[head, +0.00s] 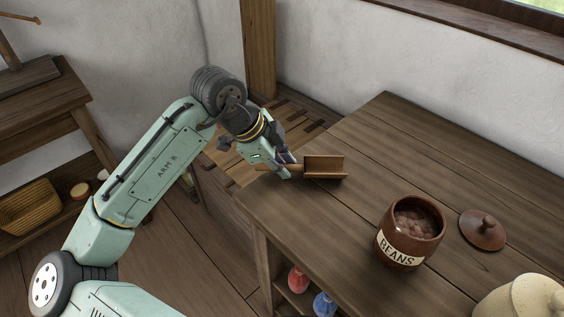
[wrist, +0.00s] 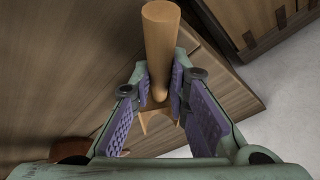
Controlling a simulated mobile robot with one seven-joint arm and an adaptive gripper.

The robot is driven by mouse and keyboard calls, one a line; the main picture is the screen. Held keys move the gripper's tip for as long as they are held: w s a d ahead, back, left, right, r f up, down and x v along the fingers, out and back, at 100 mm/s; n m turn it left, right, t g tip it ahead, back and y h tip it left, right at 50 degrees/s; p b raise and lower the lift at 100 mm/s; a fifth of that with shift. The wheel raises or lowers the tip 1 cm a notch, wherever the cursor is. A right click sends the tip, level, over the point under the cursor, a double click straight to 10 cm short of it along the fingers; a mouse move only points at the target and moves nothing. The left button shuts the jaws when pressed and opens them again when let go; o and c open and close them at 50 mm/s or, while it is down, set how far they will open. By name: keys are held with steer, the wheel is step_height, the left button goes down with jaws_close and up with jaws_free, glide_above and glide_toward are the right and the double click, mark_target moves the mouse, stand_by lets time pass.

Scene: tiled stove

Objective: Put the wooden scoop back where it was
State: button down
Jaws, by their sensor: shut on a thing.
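The wooden scoop (head: 325,169) is a brown square-sided scoop with a round handle. It is over the left end of the wooden table (head: 330,215) in the head view. My gripper (head: 284,166) is shut on the scoop's handle, with the scoop's bowl pointing right. I cannot tell whether the bowl touches the tabletop. In the wrist view the pale handle (wrist: 160,45) runs between the purple pads of my gripper (wrist: 162,88). The bowl is mostly hidden there.
An open brown jar labelled BEANS (head: 408,235) stands on the table, with beans inside. Its brown lid (head: 482,231) lies to the right. A cream pot (head: 520,298) is at the lower right. Red and blue items (head: 299,279) sit below the tabletop. The table's middle is clear.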

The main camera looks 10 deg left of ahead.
steer(key=shift+f, duration=0.2)
steer(key=c, duration=1.6)
jaws_free()
steer(key=shift+o, duration=0.2)
steer(key=shift+r, duration=0.15)
steer(key=b+v, duration=0.1)
steer(key=v, duration=1.1)
